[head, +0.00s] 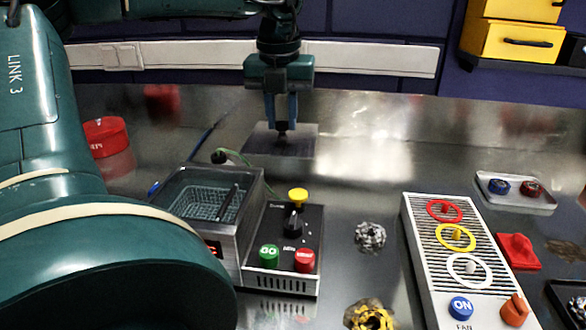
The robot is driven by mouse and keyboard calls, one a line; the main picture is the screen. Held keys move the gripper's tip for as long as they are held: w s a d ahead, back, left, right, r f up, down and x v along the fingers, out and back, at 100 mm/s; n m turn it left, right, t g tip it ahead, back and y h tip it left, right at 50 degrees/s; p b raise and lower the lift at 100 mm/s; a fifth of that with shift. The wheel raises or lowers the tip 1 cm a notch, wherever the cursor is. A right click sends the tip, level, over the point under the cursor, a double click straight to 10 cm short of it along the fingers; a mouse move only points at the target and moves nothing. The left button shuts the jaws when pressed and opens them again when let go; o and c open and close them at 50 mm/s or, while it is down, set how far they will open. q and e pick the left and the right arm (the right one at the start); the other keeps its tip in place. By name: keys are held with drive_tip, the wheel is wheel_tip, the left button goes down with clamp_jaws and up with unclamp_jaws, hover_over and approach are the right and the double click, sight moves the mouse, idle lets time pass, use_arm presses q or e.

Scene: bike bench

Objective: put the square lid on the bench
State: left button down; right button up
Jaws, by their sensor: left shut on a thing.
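The square lid (261,141) is a thin, dark grey metal plate at the back middle of the metal bench (370,120). My left gripper (282,130) points straight down over it and is shut on the small knob at its middle. The lid looks level and close to the bench top; I cannot tell whether it touches. The fingers hide part of the knob. My right gripper is not in view.
An open metal fryer-like box (212,195) with a basket and control panel (285,240) stands in front of the lid. A fan panel (455,255) is at right, beside a small tray (515,193). Crumpled wads lie between. Bench right of the lid is clear.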

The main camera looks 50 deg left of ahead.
use_arm(q)
wheel_tip(320, 180, down, 12)
drive_tip(key=shift+f, duration=0.15)
idle(0.3)
drive_tip(key=shift+f+b, duration=0.1)
drive_tip(key=shift+b, duration=0.3)
drive_tip(key=c, duration=1.2)
unclamp_jaws()
drive_tip(key=r, duration=0.8)
drive_tip(key=s+d+r+p, duration=0.1)
drive_tip(key=r, duration=0.3)
drive_tip(key=shift+r, duration=0.1)
